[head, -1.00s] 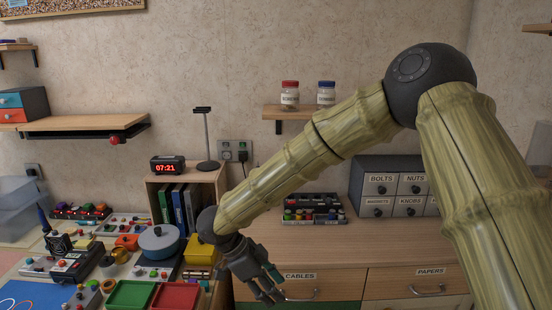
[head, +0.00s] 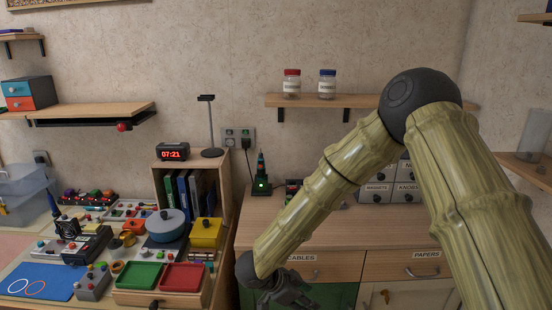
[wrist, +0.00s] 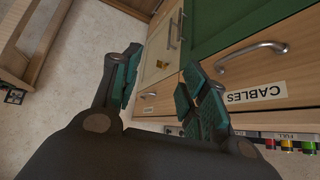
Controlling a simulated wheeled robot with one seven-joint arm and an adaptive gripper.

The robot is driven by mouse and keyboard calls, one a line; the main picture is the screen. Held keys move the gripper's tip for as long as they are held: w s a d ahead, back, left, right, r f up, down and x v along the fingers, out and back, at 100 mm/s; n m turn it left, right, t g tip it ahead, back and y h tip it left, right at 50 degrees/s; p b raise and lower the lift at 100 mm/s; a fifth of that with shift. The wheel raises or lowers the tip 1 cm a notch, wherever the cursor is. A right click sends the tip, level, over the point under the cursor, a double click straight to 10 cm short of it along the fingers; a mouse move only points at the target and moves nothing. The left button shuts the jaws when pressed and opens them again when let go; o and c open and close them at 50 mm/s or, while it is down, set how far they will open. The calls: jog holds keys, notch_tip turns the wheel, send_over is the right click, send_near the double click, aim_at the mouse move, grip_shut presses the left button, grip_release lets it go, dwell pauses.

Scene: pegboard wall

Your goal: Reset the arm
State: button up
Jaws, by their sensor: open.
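My gripper (head: 285,293) hangs low in the head view, in front of the drawer unit, just below the CABLES label (head: 302,258). In the wrist view my gripper (wrist: 157,95) is open, its two teal-padded fingers well apart with nothing between them. The CABLES drawer (wrist: 270,75) with its metal handle (wrist: 252,54) shows beyond the right finger. My arm bends down from the upper right of the head view and covers part of the counter.
At left, the cluttered workbench holds a green tray (head: 138,275), a red tray (head: 184,277) and a blue pot (head: 166,226). A green-lit device (head: 261,184) stands on the counter. Two jars (head: 327,85) sit on the wall shelf. Open floor is not clearly visible.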

jog(key=s+d+f+n+t+y, duration=0.15)
jog(key=s+d+f+n, duration=0.3)
jog(key=f, duration=0.45)
jog(key=s+d+f+n+t+y, duration=0.1)
jog(key=s+d+f+n+y, duration=0.1)
jog(key=s+d+f+n, duration=0.5)
jog(key=s+d+f+n+g+y, duration=0.1)
jog(key=s+f, duration=0.3)
jog(key=s, duration=0.7)
jog(key=s+d+f+n+g+y, duration=0.1)
jog(key=s+d+f+g+y, duration=0.1)
jog(key=s, duration=1)
notch_tip(320, 180, down, 2)
jog(key=shift+f+n+g+y, duration=0.1)
jog(key=shift+n+g+y, duration=0.3)
jog(key=shift+g, duration=0.75)
